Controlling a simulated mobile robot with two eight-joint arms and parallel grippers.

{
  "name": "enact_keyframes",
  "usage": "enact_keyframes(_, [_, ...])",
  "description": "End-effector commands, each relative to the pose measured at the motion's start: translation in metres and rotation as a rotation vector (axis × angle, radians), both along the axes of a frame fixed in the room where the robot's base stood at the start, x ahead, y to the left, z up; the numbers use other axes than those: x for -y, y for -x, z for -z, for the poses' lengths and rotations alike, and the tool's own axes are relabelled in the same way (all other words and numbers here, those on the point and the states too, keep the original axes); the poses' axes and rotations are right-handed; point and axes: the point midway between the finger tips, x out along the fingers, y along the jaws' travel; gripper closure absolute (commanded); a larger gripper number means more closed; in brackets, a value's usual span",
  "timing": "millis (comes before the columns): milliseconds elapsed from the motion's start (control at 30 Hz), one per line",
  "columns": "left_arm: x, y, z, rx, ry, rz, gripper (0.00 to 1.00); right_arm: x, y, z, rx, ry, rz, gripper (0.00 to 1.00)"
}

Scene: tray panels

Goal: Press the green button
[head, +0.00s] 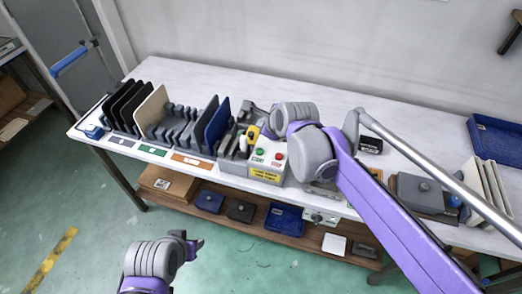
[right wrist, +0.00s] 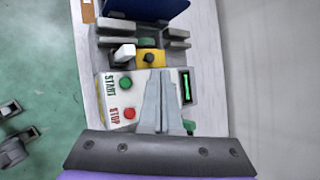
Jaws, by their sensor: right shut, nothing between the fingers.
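The green button (head: 260,151) sits on the front top of a light control box on the bench, beside a red button (head: 278,155). In the right wrist view the green button (right wrist: 126,83) is next to the word START, and the red button (right wrist: 130,113) is next to STOP. My right gripper (right wrist: 160,74) is shut and empty. Its fingers lie over the box, to the right of the green button in that view, with no visible contact with the button. My left gripper (head: 199,243) is low in front of the bench; its jaw gap is unclear.
A yellow block (right wrist: 150,57) with a black knob is close beyond the right fingertips. A blue panel (head: 216,121) and other panels stand in slots left of the box. A blue tray (head: 497,135) lies at the far right. The bench's back left is clear.

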Motion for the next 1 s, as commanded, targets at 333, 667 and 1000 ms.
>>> enact_keyframes(333, [0.000,0.004,0.017,-0.008,0.000,0.000,0.50,0.000,0.001,0.021,-0.001,0.001,-0.001,1.00])
enact_keyframes(667, [0.000,0.011,0.055,-0.022,0.000,0.000,0.50,0.001,0.001,0.068,-0.002,0.002,-0.001,1.00])
enact_keyframes(1000, [0.000,0.012,0.067,-0.026,0.000,0.000,0.50,0.001,0.000,0.089,0.000,0.002,-0.001,1.00])
